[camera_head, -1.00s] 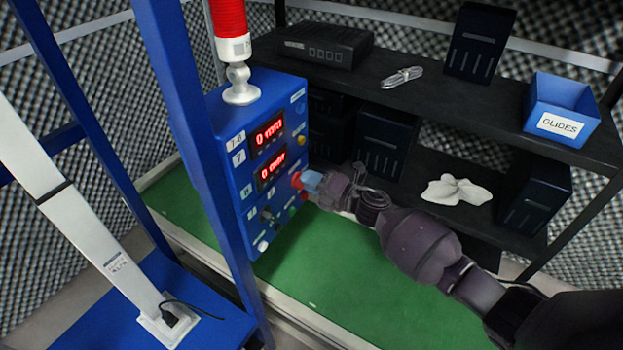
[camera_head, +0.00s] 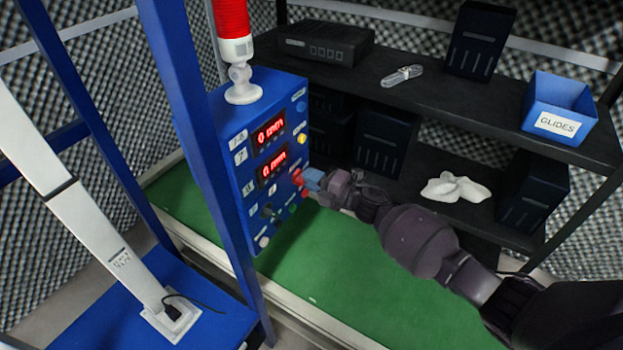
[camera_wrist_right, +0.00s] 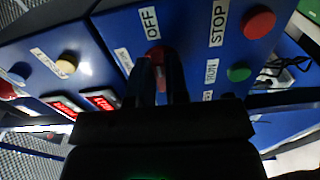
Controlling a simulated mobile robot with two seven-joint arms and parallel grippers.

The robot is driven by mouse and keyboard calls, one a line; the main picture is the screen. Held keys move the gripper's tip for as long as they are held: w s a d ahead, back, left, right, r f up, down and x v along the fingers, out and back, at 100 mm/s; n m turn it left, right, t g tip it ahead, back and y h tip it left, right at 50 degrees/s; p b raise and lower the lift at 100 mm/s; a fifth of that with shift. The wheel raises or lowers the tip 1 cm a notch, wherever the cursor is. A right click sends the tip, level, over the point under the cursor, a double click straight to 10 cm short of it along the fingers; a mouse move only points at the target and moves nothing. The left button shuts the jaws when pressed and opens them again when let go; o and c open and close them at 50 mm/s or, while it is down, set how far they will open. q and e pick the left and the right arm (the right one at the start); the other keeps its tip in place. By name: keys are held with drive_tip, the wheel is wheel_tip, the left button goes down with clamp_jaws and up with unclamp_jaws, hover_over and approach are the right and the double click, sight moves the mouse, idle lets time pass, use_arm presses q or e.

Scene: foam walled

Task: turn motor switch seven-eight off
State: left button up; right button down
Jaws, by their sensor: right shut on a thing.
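The blue control panel (camera_head: 228,165) stands upright left of centre in the head view, with two red-lit displays (camera_head: 268,133) and a "7-8" label (camera_head: 238,138) beside the upper one. My right gripper (camera_head: 313,181) reaches it from the right, at a red switch (camera_head: 298,179) on its front. In the right wrist view the gripper (camera_wrist_right: 165,88) is shut on that red switch (camera_wrist_right: 155,56), just below an "OFF" label (camera_wrist_right: 149,21). The fingers hide much of the switch, so its exact setting is unclear. My left gripper is out of view.
A red STOP button (camera_wrist_right: 258,22) and a green RUN button (camera_wrist_right: 239,74) sit close to the fingers. A red beacon (camera_head: 232,25) tops the panel. Behind is a black shelf (camera_head: 440,115) with a blue GLIDES bin (camera_head: 560,107).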

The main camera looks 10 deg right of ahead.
drive_tip(key=c, duration=1.1)
unclamp_jaws()
drive_tip(key=v, duration=1)
drive_tip(key=shift+s+d, duration=0.25)
drive_tip(key=shift+s, duration=0.05)
